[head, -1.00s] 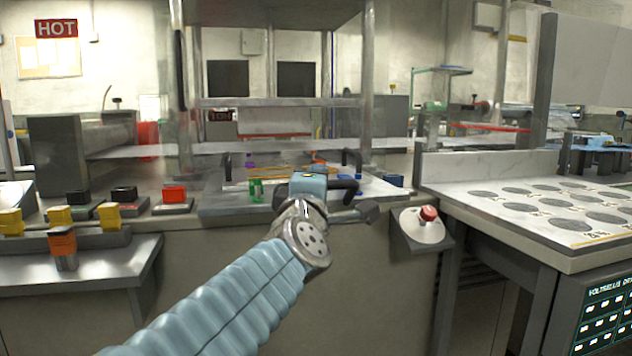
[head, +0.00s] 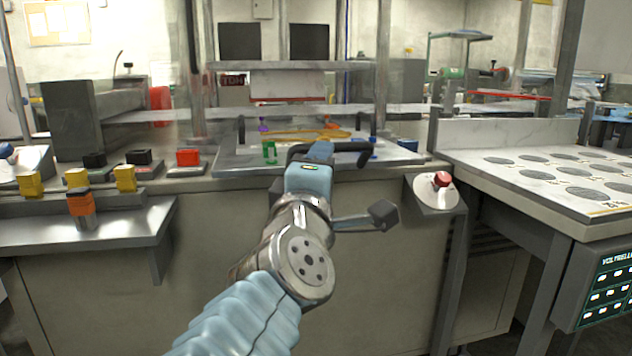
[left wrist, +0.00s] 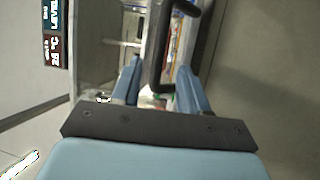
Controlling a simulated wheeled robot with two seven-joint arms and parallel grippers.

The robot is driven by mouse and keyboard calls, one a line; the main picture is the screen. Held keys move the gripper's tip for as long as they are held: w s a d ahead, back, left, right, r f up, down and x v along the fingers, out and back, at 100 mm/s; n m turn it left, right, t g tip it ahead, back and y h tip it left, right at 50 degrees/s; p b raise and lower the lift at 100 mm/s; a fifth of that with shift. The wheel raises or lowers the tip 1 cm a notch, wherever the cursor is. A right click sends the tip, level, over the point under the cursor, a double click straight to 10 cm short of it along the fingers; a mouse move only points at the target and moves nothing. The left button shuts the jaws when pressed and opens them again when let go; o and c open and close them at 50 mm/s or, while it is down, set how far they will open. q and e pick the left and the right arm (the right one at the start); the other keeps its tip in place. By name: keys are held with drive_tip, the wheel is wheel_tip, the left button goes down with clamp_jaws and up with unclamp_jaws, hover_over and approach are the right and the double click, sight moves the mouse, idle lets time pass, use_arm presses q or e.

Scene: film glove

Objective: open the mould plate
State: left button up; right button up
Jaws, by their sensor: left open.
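The mould plate (head: 232,160) is a flat grey metal plate on the bench in the middle of the head view, under the press frame. Black handles stand on it, and a black front handle (head: 350,146) shows by my gripper. My left gripper (head: 322,150) is at the plate's front edge and hides part of it and of the handle. In the left wrist view my left gripper (left wrist: 156,82) is open. The black handle (left wrist: 157,55) shows between its two blue fingers. I cannot tell whether they touch it. My right gripper is not in view.
A red button (head: 442,179) on a pale round base is right of the plate. A green block (head: 269,152) lies on the plate. Yellow, orange, black and red blocks stand at left. A white-topped table (head: 500,185) is at right. The floor before the bench looks clear.

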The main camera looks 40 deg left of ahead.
use_arm(q)
drive_tip(key=v, duration=0.4)
drive_tip(key=shift+s+d+f, duration=0.1)
drive_tip(key=shift+s, duration=0.15)
drive_tip(key=shift+w, duration=0.1)
